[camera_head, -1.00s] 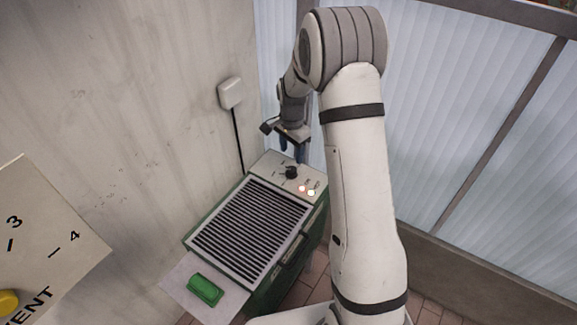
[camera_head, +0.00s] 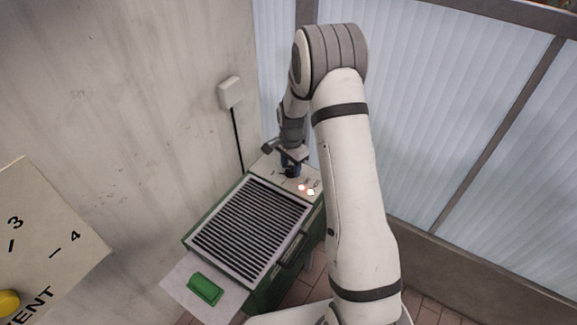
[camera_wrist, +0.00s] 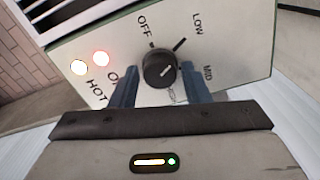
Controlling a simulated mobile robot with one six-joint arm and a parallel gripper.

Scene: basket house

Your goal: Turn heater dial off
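The heater (camera_head: 312,225) is a green box with a dark slatted grille and a pale control panel (camera_wrist: 245,45). In the head view my gripper (camera_head: 291,169) is down at the panel and hides most of the dial. A red light (camera_wrist: 101,58) and a yellowish light (camera_wrist: 78,67) are lit.
A green block (camera_head: 205,289) lies on a pale plate at the heater's front. A beige panel with a yellow knob (camera_head: 8,303) is at lower left. The wall (camera_head: 130,100) and ribbed translucent panels (camera_head: 450,110) stand close behind.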

